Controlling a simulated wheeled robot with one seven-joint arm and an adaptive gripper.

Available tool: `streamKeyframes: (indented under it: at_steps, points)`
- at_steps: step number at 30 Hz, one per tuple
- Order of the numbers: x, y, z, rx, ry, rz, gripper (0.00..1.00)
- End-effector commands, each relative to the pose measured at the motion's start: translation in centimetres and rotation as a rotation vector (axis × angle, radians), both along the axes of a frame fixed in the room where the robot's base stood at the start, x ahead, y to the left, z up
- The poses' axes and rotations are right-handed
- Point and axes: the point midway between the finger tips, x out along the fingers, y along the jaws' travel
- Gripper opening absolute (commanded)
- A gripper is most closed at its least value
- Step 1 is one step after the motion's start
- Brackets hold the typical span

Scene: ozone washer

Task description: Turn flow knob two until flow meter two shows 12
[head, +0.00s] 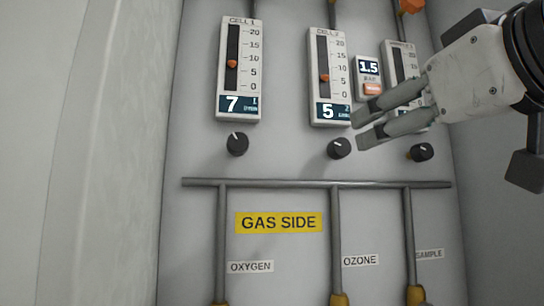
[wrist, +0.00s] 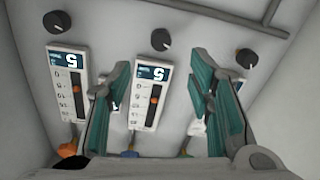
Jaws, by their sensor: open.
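Flow meter two (head: 328,98), labelled CELL 2, is the middle white gauge on the grey panel in the head view. Its display reads 5 and its orange float sits near 5. It also shows upside down in the wrist view (wrist: 154,97), between my fingers. Flow knob two (head: 339,149) is the black round knob below this meter, with a light pointer mark. In the wrist view the knob (wrist: 161,39) appears just beyond my fingertips. My gripper (head: 360,129) is open and empty, reaching from the right, its fingertips above and right of the knob, apart from it.
Flow meter one (head: 240,70) reads 7, with its knob (head: 237,144) below. A third meter (head: 402,60) is partly hidden by my gripper; its knob (head: 422,152) shows. A small display (head: 368,67) reads 1.5. A horizontal pipe (head: 280,184) runs below the knobs.

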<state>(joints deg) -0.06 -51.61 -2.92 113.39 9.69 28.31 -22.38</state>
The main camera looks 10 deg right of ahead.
Motion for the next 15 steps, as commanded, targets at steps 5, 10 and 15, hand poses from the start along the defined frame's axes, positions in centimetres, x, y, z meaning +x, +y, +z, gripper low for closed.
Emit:
streamKeyframes:
  at_steps: [5, 10, 15]
  points:
    - [3.0, 0.2, -0.2, 0.001, 0.009, 0.001, 0.47]
    - [6.4, 0.4, -0.2, 0.0, 0.01, 0.002, 0.47]
    - [9.6, 0.5, -0.3, 0.0, 0.01, 0.001, 0.47]
